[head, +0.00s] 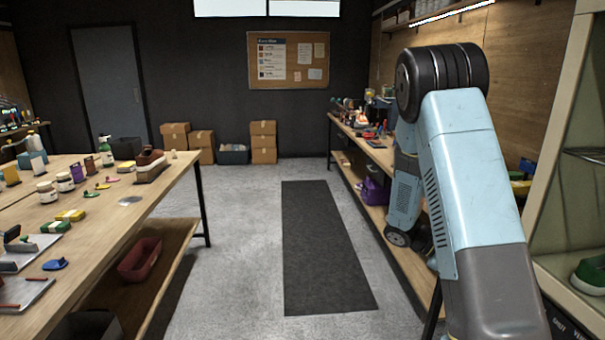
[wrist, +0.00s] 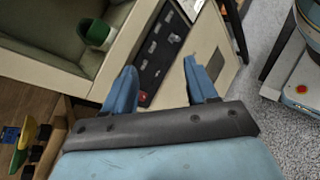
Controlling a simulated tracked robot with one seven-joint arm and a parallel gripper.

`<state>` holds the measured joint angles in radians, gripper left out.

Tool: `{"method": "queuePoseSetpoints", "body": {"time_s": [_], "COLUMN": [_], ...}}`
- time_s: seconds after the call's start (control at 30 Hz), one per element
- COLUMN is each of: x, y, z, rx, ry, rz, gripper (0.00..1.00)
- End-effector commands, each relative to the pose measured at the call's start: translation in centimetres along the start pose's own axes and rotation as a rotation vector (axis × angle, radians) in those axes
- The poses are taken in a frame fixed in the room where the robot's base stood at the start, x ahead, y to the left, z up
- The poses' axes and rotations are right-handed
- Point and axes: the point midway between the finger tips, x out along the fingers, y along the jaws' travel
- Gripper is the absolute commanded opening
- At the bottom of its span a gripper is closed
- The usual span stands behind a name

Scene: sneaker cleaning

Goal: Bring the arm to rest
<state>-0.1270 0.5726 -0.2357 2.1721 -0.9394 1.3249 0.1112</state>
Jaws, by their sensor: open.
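My arm rises at the right of the head view, bent at a high elbow with the forearm hanging down beside the right workbench (head: 400,268). My gripper is hidden in the head view. In the wrist view my gripper (wrist: 162,82) shows two blue fingers spread apart with nothing between them. Beyond the fingers is a cream cabinet with a dark control panel (wrist: 160,50). The fingers appear apart from it, though the exact gap is hard to tell.
A green shoe (head: 590,274) sits inside the cabinet (head: 562,130) at the right. The left table (head: 95,215) holds bottles, brushes and jars. A dark mat (head: 322,245) lies on the open floor between the benches. Boxes (head: 263,141) stand by the back wall.

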Motion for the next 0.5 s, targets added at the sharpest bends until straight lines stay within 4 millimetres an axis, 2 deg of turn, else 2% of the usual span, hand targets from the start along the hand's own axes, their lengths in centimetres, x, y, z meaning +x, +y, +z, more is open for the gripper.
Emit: {"method": "queuePoseSetpoints", "body": {"time_s": [0.1, 0.5], "x": [-1.1, -4.8], "y": [-0.3, -2.1], "z": [2.3, 9.2], "rx": [0.051, 0.203], "ry": [0.078, 0.342], "rz": [-0.073, -0.292], "gripper": [0.57, 0.57]}}
